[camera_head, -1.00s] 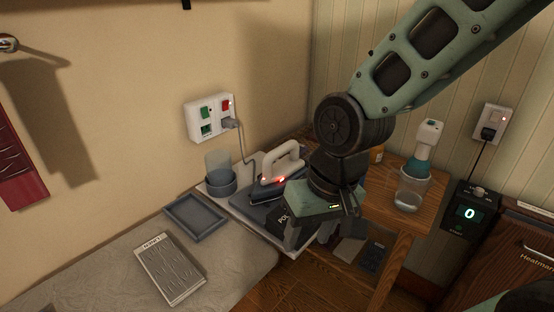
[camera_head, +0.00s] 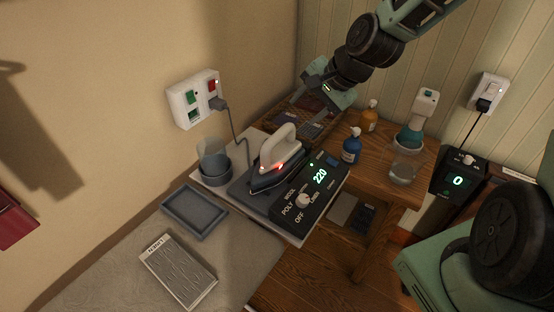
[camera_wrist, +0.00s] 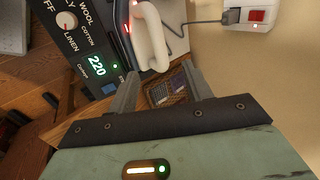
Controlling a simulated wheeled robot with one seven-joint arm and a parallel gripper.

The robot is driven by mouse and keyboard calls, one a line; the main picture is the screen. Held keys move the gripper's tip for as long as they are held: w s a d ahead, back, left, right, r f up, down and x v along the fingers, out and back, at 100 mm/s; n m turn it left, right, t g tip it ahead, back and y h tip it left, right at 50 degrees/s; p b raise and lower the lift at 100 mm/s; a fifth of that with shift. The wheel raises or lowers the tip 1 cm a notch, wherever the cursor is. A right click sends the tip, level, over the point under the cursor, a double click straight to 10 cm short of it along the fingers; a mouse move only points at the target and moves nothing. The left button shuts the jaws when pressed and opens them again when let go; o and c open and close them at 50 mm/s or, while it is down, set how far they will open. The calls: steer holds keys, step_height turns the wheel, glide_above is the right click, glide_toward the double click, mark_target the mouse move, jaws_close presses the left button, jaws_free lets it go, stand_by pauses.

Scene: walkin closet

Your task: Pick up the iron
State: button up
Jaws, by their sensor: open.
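The iron (camera_head: 276,166) has a cream handle, a dark base and a red light. It sits on the grey control station (camera_head: 242,190), whose panel (camera_head: 313,192) reads 220. A cord runs from the iron to the wall outlet. My gripper (camera_head: 303,108) is open and empty, behind and to the right of the iron in the head view, apart from it. In the wrist view, the iron's handle (camera_wrist: 150,38) shows at the top, just beyond the spread fingers (camera_wrist: 160,88).
A wall outlet (camera_head: 195,98) holds the plug. A cup (camera_head: 214,162) stands left of the iron, with a grey tray (camera_head: 194,212) in front. A blue bottle (camera_head: 351,146), an orange bottle (camera_head: 369,116) and a glass jar (camera_head: 405,160) stand on the wooden table.

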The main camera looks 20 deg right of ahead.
mark_target(280, 135)
steer(key=p+x, duration=0.1)
steer(key=x, duration=0.8)
steer(key=shift+a+f, duration=0.1)
steer(key=shift+f, duration=0.15)
steer(key=shift+s+p+x, duration=0.1)
steer(key=shift+p+x, duration=0.55)
steer(key=shift+x, duration=0.5)
steer(key=shift+s+p+x, duration=0.15)
steer(key=shift+p+x, duration=0.45)
steer(key=shift+x, duration=0.55)
steer(key=shift+w+a+f, duration=0.2)
steer(key=shift+f, duration=0.25)
jaws_close()
steer(key=shift+r, duration=0.1)
